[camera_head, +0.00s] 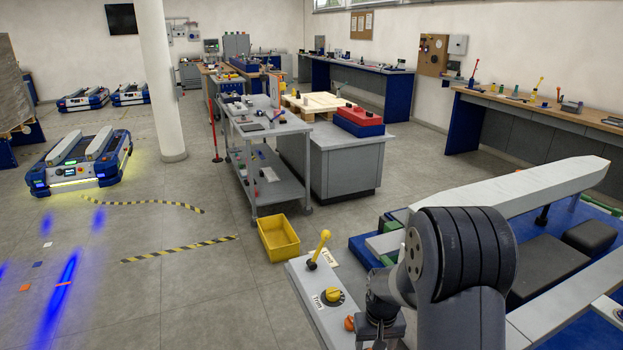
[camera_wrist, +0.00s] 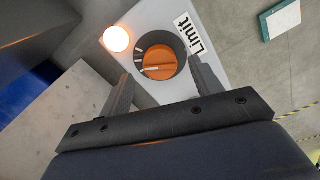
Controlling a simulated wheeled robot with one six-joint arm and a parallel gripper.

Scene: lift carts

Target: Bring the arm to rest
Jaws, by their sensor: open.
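My gripper (camera_head: 381,340) is at the bottom of the head view, low over the near end of a grey control panel (camera_head: 312,292). In the wrist view my gripper (camera_wrist: 158,67) is open, its two fingers on either side of an orange dial knob (camera_wrist: 158,66) with a dark surround. I cannot tell whether they touch the knob. In the head view the panel carries a yellow-topped lever (camera_head: 320,249) and a yellow knob (camera_head: 334,295).
A yellow bin (camera_head: 278,240) stands on the floor behind the panel. A grey shelf cart (camera_head: 265,150) and a workbench stand farther back. Pale beams over a blue base (camera_head: 372,250) lie right of the panel. A blue lift cart (camera_head: 80,165) is at left.

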